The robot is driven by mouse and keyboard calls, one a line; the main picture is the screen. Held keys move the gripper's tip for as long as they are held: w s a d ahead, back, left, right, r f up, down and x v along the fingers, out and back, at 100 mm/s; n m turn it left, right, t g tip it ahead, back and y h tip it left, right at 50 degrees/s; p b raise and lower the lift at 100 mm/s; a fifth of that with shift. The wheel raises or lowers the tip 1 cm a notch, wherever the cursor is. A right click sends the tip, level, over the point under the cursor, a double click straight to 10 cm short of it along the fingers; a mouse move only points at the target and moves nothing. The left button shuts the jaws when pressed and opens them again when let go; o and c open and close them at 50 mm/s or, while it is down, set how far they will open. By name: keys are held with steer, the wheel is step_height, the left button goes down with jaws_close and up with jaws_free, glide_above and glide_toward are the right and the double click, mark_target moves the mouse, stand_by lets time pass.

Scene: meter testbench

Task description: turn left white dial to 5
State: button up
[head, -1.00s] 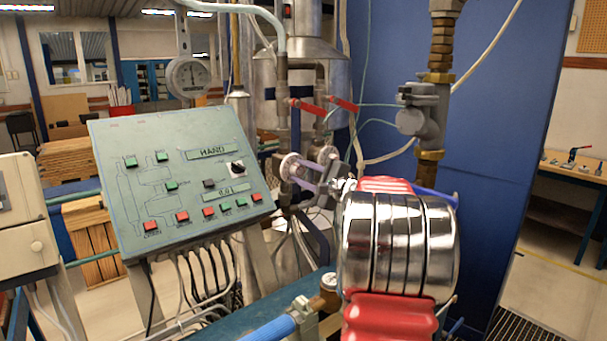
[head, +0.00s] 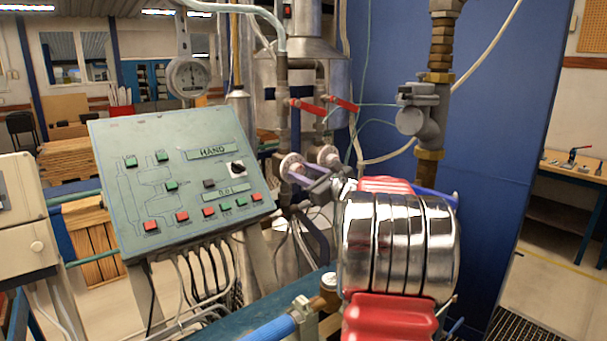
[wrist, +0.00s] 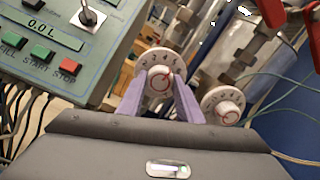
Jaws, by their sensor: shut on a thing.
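The left white dial (wrist: 157,62) is a round numbered disc with a central knob and a red mark. It also shows in the head view (head: 291,165), partly behind my gripper. My gripper (wrist: 161,83) has its two purple fingers shut on the knob, one on each side; in the head view the gripper (head: 298,174) reaches the dial from the right. The red mark points up and right; I cannot tell which number it meets. The right white dial (wrist: 223,106) stands beside it, free of the fingers, and shows in the head view (head: 327,154).
A green control panel (head: 130,215) with coloured buttons and a black switch stands left of the dials. Red valve levers (head: 307,107) sit above them. Thin cables (wrist: 270,115) hang at the right, and a blue wall panel (head: 480,150) stands behind.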

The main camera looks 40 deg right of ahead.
steer(key=shift+f, duration=0.4)
steer(key=o, duration=1)
steer(key=shift+r, duration=0.3)
steer(key=shift+o, duration=0.2)
steer(key=shift+s, duration=0.15)
steer(key=s+a, duration=0.1)
steer(key=s, duration=1.2)
steer(key=shift+s+a, duration=0.25)
